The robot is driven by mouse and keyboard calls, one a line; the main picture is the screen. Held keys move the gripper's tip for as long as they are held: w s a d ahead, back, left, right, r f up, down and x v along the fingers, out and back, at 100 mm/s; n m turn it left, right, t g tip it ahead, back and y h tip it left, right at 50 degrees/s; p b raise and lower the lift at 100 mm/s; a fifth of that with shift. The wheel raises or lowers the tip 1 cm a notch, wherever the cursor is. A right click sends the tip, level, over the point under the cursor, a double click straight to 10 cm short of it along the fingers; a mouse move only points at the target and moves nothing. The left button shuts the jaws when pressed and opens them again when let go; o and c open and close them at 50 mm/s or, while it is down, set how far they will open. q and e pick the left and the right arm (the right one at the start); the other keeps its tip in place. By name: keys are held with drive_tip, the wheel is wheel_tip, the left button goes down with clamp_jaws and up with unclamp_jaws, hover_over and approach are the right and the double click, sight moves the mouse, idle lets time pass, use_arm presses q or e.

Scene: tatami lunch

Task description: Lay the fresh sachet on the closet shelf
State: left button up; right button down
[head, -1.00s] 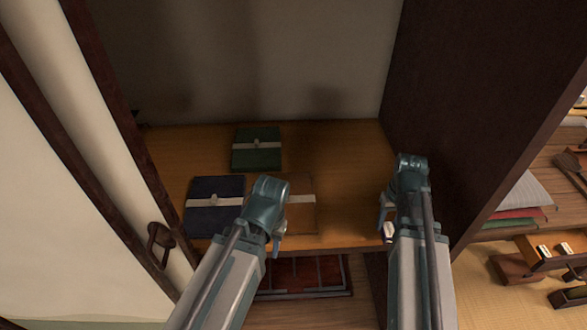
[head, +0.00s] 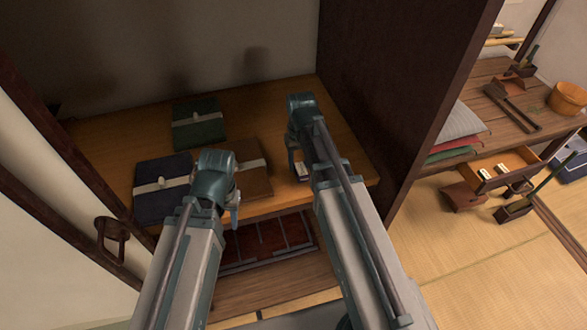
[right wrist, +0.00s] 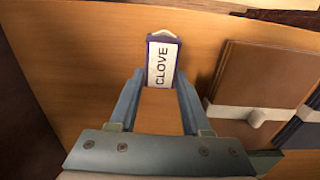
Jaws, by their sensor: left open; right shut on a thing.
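The sachet (right wrist: 163,62), a small dark-edged packet with a white label reading CLOVE, is held between the fingertips of my right gripper (right wrist: 160,82). In the head view the sachet (head: 302,172) shows below my right gripper (head: 297,160), over the right part of the wooden closet shelf (head: 262,118). I cannot tell whether it touches the shelf. My left gripper (head: 233,208) is open and empty, near the shelf's front edge, in front of the folded cloths.
Green (head: 198,124), blue (head: 152,205) and brown (head: 252,182) banded folded bundles lie on the shelf's left and middle. A dark side wall (head: 400,80) bounds the right. An open drawer (head: 530,160) with two white-labelled items stands outside. The shelf's right part is otherwise clear.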

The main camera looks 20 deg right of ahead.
drive_tip(key=shift+w+a, duration=0.2)
drive_tip(key=shift+a, duration=0.05)
drive_tip(key=shift+w+a, duration=0.2)
drive_tip(key=f+b, duration=0.3)
drive_tip(key=shift+w+a+f+b, duration=0.15)
drive_tip(key=shift+a+f+b, duration=0.1)
drive_tip(key=shift+f+b, duration=0.1)
drive_tip(key=shift+f, duration=0.15)
drive_tip(key=shift+c, duration=1.8)
unclamp_jaws()
